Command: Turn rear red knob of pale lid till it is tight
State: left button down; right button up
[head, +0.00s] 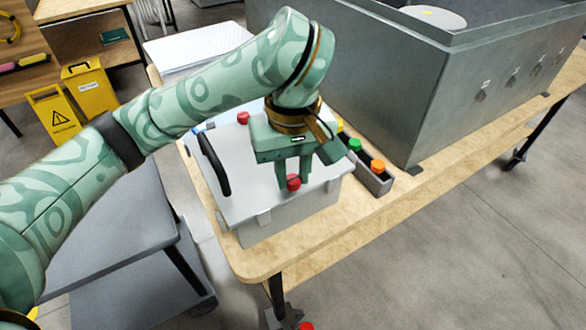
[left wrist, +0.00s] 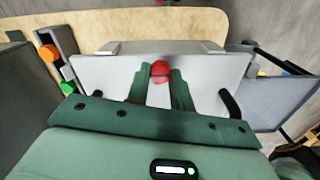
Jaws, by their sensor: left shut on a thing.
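The pale lid (head: 235,180) lies on a light box at the near end of the wooden table, with a black handle (head: 214,164) on its left side. My left gripper (head: 293,178) points down and is shut on a red knob (head: 293,183) near the lid's near edge in the head view. In the left wrist view this red knob (left wrist: 160,70) sits between the two green fingertips, over the pale lid (left wrist: 100,72). A second red knob (head: 243,118) stands at the lid's far side, beyond the gripper. My right gripper is not in view.
A narrow grey bin (head: 373,181) with orange and green round pieces stands just right of the lid. A large grey metal housing (head: 390,100) fills the table behind it. A grey cart (head: 115,225) is left of the table. Yellow signs (head: 52,113) stand beyond.

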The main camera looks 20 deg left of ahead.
aim_at(293, 178)
pick_arm(q)
jog(key=shift+w+r, duration=0.1)
jog(key=shift+r, duration=0.05)
jog(key=c, duration=1.3)
grip_release()
jog(key=shift+o, duration=0.5)
notch_tip(293, 178, up, 12)
jog(key=p, duration=0.5)
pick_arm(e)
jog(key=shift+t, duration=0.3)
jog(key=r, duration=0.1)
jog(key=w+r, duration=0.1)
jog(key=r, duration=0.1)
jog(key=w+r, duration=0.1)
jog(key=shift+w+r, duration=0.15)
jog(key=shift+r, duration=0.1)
